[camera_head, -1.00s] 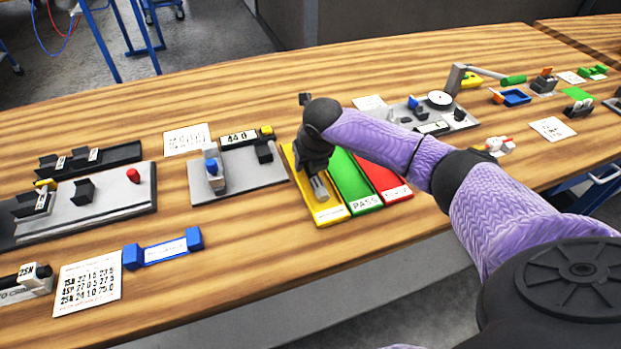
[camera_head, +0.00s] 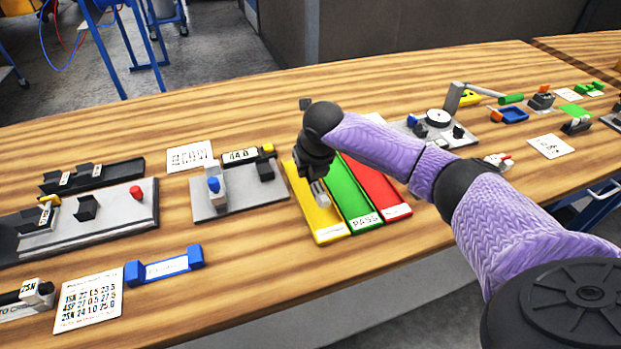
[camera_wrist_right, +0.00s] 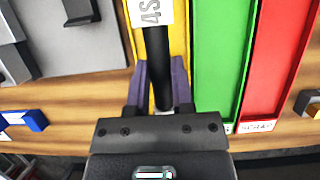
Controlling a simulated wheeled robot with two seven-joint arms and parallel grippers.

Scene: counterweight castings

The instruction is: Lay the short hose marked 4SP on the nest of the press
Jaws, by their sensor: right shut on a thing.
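My right gripper (camera_head: 319,190) is over the yellow tray (camera_head: 331,234). In the right wrist view its purple fingers (camera_wrist_right: 160,88) are shut on a short black hose (camera_wrist_right: 156,55). The hose's white tag (camera_wrist_right: 150,12) reads "4S", with the rest cut off by the frame edge. The hose points along the yellow tray, and the gap below it is hard to judge. At the left stands a grey plate (camera_head: 120,222) with a red knob (camera_head: 136,191) and black notched blocks (camera_head: 87,207); it may be the press. My left gripper is out of view.
Green (camera_head: 365,219) and red (camera_head: 398,212) trays adjoin the yellow one. A grey gauge plate (camera_head: 240,203) with a 44.0 display (camera_head: 241,156) stands between them and the left plate. A blue-ended holder (camera_head: 164,267) and a printed card (camera_head: 89,298) lie in front.

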